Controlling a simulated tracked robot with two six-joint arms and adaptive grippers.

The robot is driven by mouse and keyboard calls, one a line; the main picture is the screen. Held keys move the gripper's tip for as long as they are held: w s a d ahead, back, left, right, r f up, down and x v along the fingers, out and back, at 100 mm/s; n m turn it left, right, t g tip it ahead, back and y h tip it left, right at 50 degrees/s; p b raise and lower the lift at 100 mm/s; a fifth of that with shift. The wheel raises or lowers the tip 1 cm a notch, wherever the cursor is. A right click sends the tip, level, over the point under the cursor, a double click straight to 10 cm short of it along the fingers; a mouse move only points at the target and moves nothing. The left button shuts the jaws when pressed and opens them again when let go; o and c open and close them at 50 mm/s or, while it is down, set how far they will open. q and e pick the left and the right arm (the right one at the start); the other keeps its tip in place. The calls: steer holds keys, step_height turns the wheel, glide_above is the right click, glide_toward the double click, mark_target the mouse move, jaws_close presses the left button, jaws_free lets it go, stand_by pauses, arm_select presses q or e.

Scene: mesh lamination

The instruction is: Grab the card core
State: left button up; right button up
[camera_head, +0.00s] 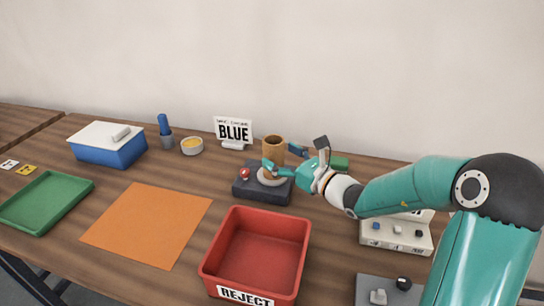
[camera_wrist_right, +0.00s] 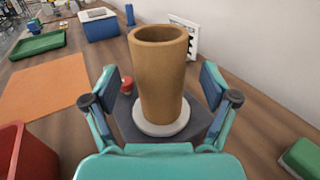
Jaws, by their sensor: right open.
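The card core (camera_head: 274,149) is a brown hollow cardboard tube. It stands upright on a pale round disc (camera_head: 270,177) on top of a dark grey device (camera_head: 262,192) with a red button. My right gripper (camera_head: 283,162) is open at the tube. In the right wrist view the card core (camera_wrist_right: 158,75) stands between the two spread fingers of my right gripper (camera_wrist_right: 160,90), with gaps showing on both sides. The tube's lower part is partly hidden by the gripper in the head view. My left gripper is not in view.
A red REJECT bin (camera_head: 257,250) stands in front of the device. An orange mat (camera_head: 148,222), a green tray (camera_head: 46,202) and a blue box with a white lid (camera_head: 108,144) lie to the left. A BLUE sign (camera_head: 233,130) stands behind. A control box (camera_head: 396,235) is at right.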

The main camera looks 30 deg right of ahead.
steer(key=shift+w+a, duration=0.15)
steer(key=shift+w, duration=0.55)
steer(key=shift+w+a, duration=0.15)
steer(key=shift+w, duration=0.55)
steer(key=c, duration=1.3)
steer(key=shift+r, duration=0.15)
